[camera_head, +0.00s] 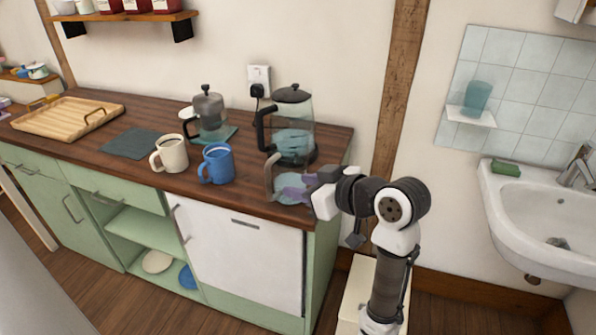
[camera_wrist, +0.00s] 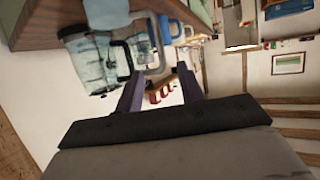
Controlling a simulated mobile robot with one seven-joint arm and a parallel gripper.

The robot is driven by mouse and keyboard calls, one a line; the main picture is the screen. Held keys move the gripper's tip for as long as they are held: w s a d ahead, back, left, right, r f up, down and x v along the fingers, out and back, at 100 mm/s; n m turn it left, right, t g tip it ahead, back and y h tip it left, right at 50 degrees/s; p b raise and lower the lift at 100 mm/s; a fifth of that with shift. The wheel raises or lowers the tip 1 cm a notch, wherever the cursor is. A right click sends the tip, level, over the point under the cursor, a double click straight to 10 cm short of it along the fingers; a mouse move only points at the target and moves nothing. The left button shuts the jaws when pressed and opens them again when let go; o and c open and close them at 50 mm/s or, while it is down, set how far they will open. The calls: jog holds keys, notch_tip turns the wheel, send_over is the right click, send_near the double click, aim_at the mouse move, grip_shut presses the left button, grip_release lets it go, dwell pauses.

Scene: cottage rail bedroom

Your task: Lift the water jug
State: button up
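The water jug (camera_head: 288,180) is clear with a grey handle and stands near the counter's front right corner. In the wrist view the jug (camera_wrist: 141,44) is tilted by the camera angle, and its grey handle (camera_wrist: 163,48) shows just by the fingertips. My gripper (camera_head: 290,191) reaches in from the right at the jug; its purple fingers overlap the jug in the head view. In the wrist view my gripper (camera_wrist: 159,72) has its two fingers apart, with the lower end of the handle appearing between or just beyond the tips. I cannot tell whether they touch it.
A glass kettle (camera_head: 293,130) with a black handle stands close behind the jug. A sink (camera_head: 545,215) is at right.

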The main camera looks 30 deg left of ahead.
aim_at(270, 179)
jog(key=p+x, duration=0.1)
jog(key=x, duration=0.7)
jog(key=shift+a, duration=0.1)
jog(key=p+x, duration=0.2)
jog(key=x, duration=0.2)
jog(key=shift+a, duration=0.4)
jog(key=shift+w+a+f, duration=0.1)
jog(key=shift+a+f, duration=0.1)
jog(key=shift+f, duration=0.05)
grip_shut()
jog(key=shift+r, duration=0.1)
